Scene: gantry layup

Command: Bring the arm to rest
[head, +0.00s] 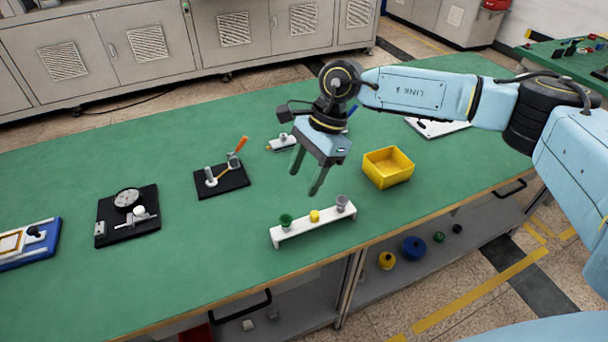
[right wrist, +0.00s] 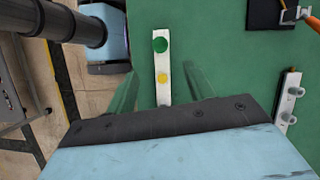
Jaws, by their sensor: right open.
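My right arm comes in from the right in the head view. My right gripper (head: 305,178) is open and empty, pointing down above the green table (head: 200,255). It hangs above and behind a white rack (head: 300,231) that holds a green piece (head: 286,221), a yellow piece (head: 315,216) and a grey piece (head: 343,203). In the right wrist view the rack (right wrist: 161,65) lies between the two spread fingers, apart from them. The grey piece is hidden there. My left gripper does not show.
A yellow bin (head: 388,167) stands right of the gripper. A black fixture with an orange handle (head: 222,180), a black fixture with a disc (head: 128,213) and a blue tray (head: 30,247) stand to the left. A small white holder (head: 282,142) lies behind. Bare table lies between them.

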